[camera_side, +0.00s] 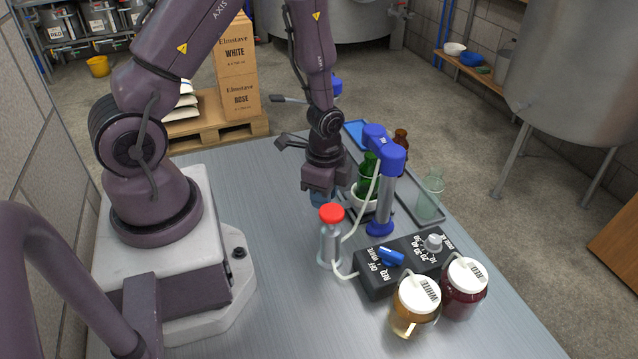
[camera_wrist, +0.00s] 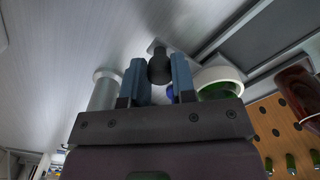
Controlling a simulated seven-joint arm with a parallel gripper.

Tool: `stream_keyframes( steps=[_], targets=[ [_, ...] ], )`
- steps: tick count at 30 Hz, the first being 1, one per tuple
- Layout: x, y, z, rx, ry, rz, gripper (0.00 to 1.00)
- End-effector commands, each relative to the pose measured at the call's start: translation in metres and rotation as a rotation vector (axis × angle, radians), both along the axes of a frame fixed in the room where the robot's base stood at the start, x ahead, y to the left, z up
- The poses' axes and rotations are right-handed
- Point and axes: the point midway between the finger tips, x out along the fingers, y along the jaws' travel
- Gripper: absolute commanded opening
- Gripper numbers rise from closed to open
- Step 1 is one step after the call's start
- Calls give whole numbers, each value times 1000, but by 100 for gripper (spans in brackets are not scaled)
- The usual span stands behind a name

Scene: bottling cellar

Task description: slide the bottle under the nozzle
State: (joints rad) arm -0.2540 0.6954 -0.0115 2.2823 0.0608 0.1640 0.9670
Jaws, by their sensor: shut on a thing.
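The green bottle (camera_side: 366,186) stands upright in a white cup-like holder (camera_side: 362,203), beside the blue filling stand (camera_side: 380,226). The stand's blue nozzle head (camera_side: 392,160) is above and a little to the right of the bottle in the side view; I cannot tell how far off they are. My gripper (camera_side: 320,199) is low at the holder's left, pointing down. In the wrist view its blue fingers (camera_wrist: 157,80) are closed on a dark knob (camera_wrist: 159,64), next to the white holder (camera_wrist: 232,74) with green glass in it. The knob is hidden in the side view.
A red-capped clear bottle (camera_side: 331,240) stands close in front of my gripper. A black control box (camera_side: 375,285) and two jars, amber (camera_side: 412,320) and red (camera_side: 463,298), are at the front right. A clear glass (camera_side: 429,198) stands on a grey tray.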

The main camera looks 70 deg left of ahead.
Motion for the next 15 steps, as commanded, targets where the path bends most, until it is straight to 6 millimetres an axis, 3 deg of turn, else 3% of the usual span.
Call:
stream_keyframes(
  steps=[10,11,13,15],
  targets=[
    [2,-7,0,-6,-3,-10,0],
    [2,-8,0,-6,-3,-10,29],
    [1,-7,0,-6,-2,-10,45],
    [1,-7,0,-5,-2,-9,51]
  ],
)
